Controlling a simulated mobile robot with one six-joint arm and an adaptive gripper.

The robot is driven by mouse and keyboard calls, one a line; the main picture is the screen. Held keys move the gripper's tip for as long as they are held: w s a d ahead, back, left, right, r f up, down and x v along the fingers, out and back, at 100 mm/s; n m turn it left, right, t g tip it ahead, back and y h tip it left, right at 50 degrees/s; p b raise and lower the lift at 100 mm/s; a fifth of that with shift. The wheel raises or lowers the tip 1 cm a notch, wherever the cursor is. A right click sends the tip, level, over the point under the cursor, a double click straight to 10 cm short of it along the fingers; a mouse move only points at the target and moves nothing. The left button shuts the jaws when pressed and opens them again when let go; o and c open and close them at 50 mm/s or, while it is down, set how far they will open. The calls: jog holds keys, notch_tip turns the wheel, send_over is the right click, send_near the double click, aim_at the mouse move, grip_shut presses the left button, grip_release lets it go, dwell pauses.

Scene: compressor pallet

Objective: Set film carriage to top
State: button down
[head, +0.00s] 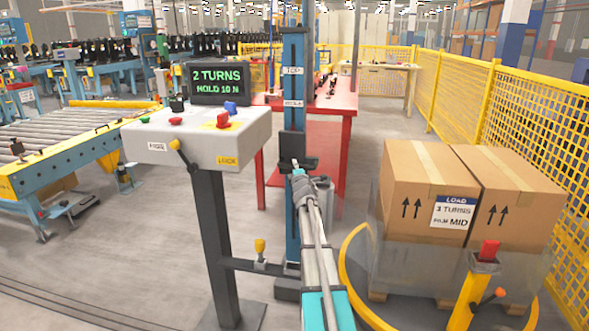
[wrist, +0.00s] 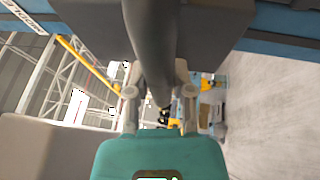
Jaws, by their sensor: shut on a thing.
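The blue film mast (head: 293,65) stands upright in the middle of the head view, with a TOP label (head: 292,70) and a second label, apparently MIDDLE (head: 293,103), lower down. The dark film carriage (head: 292,145) sits on the mast below both labels. My gripper (head: 298,170) is at the carriage, partly hidden by my own arm. In the wrist view my gripper (wrist: 159,92) is shut on a dark grey carriage handle (wrist: 153,45), which runs between its fingers.
A control console (head: 200,140) stands left of the mast; its screen (head: 217,84) reads "2 TURNS HOLD 10 N". Cartons (head: 425,200) on a pallet stand right, labelled "LOAD 3 TURNS FILM MID". A red table (head: 335,103) is behind. A yellow post (head: 472,295) stands front right.

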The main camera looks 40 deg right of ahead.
notch_tip(320, 180, up, 19)
jog(key=p, duration=1.7)
jog(key=shift+p, duration=0.4)
jog(key=shift+c, duration=2.4)
grip_release()
